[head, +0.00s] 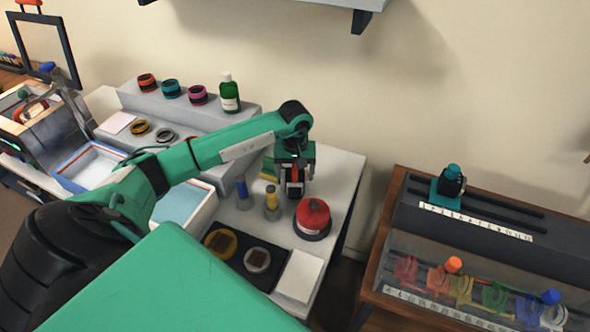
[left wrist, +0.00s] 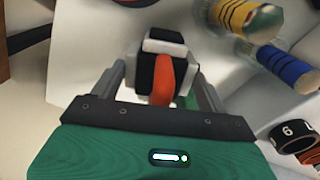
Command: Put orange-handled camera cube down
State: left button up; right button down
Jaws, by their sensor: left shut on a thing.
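The orange-handled camera cube (left wrist: 163,62) is black and white with an orange handle, and sits between the fingers of my left gripper (left wrist: 165,85) in the left wrist view. In the head view, my left gripper (head: 293,190) points down over the right part of the white table, shut on the cube (head: 294,176), which is partly hidden by the gripper. I cannot tell whether the cube touches the table. My right gripper is not in view.
A black mat (head: 245,271) with round parts lies in front. Table (head: 344,172) is clear at the back right.

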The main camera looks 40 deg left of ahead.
pick_arm(q)
jog(key=shift+f+b, duration=0.15)
jog(key=shift+b, duration=0.15)
jog(key=o, duration=1.4)
